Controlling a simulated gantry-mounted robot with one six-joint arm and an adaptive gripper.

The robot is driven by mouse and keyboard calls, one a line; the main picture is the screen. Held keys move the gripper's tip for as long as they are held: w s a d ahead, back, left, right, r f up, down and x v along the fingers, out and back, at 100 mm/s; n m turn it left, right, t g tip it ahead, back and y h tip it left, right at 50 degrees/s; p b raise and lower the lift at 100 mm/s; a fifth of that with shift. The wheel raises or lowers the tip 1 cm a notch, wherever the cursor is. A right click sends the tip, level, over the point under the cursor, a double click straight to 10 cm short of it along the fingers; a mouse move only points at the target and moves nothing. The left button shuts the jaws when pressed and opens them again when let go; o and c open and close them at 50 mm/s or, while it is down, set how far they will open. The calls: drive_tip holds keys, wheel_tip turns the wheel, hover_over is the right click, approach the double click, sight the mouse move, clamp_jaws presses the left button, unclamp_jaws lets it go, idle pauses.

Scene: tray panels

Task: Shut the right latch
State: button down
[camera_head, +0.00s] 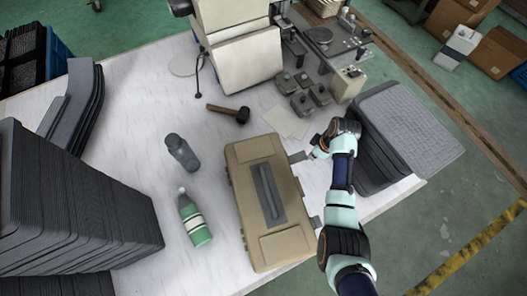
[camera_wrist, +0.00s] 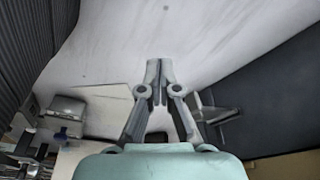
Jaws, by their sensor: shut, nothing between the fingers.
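A tan case (camera_head: 243,160) with a dark grey handle strip lies closed on the white table. Two grey latch flaps stick out from its right side: an upper one (camera_head: 298,156) and a lower one (camera_head: 316,222). Both look swung outward. My gripper (camera_head: 314,154) is just right of the upper flap, low by the table. In the wrist view my gripper (camera_wrist: 160,82) has its fingers together and empty. A grey metal flap (camera_wrist: 218,115), apparently the upper latch, is just right of the fingers. I cannot tell whether they touch.
A stack of dark grey tray panels (camera_head: 400,125) stands close right of my gripper. A machine (camera_head: 240,55) is behind.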

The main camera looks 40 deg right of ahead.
drive_tip(key=shift+w+a+p, duration=0.25)
drive_tip(key=shift+a+p, duration=0.05)
drive_tip(key=shift+a, duration=0.15)
idle(0.5)
